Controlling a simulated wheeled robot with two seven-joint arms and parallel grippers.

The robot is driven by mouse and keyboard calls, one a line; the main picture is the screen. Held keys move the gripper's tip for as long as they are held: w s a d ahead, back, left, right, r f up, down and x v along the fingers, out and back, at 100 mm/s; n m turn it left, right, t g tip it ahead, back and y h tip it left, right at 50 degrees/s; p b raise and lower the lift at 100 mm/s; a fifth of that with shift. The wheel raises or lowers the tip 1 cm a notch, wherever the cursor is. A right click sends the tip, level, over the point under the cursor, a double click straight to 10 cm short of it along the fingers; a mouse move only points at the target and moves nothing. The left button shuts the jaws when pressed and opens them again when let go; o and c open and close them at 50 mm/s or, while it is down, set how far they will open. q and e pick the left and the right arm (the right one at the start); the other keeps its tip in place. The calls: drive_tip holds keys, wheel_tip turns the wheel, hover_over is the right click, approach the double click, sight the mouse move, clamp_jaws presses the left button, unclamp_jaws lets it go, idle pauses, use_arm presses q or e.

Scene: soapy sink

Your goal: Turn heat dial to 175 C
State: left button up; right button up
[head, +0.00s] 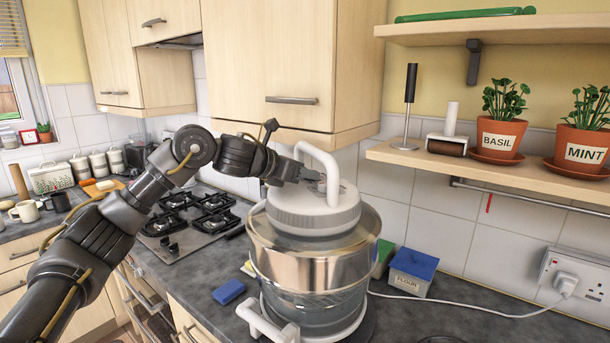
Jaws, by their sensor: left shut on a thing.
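No dial marked in degrees can be made out. A large glass and metal pot appliance (300,270) with white side handles stands on the dark worktop. Its white round lid (305,215) has a tall arched handle (330,165). My left gripper (305,174) reaches in from the left and is shut at the lid handle. The fingertips are partly hidden against the handle. I cannot tell whether the lid rests on the pot or is held slightly above it. My right gripper is not in view.
A gas hob (195,222) with small knobs lies to the left. A blue sponge (228,291) and a blue-lidded flour box (412,270) flank the pot. A white cable runs to the wall socket (572,282). A shelf (460,170) with potted herbs hangs at right.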

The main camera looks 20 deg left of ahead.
use_arm(q)
drive_tip(key=shift+w+a+r+m+g+h+p, duration=0.1)
drive_tip(key=shift+a+r+m+g+h+p, duration=0.05)
drive_tip(key=shift+m+g+h+p, duration=0.2)
drive_tip(key=shift+w+a+r+m+g+h+p, duration=0.1)
drive_tip(key=shift+m+g+h+p, duration=0.15)
drive_tip(key=shift+m+h+p, duration=0.15)
drive_tip(key=m+g+h+p, duration=0.1)
drive_tip(key=p, duration=0.1)
drive_tip(key=m+g+h+p, duration=0.1)
drive_tip(key=m+p, duration=0.1)
drive_tip(key=shift+w+a+r+g, duration=0.1)
drive_tip(key=shift+w+a+g, duration=0.1)
drive_tip(key=shift+g, duration=0.2)
drive_tip(key=shift+m+g+h+p, duration=0.25)
drive_tip(key=shift+m+g+p, duration=0.1)
drive_tip(key=shift+p, duration=0.35)
drive_tip(key=shift+w+f+m+g+p, duration=0.1)
drive_tip(key=shift+f+m+g+p, duration=0.2)
drive_tip(key=shift+m+g+p, duration=0.15)
drive_tip(key=shift+h, duration=0.3)
drive_tip(key=o, duration=0.7)
drive_tip(key=shift+o, duration=1.3)
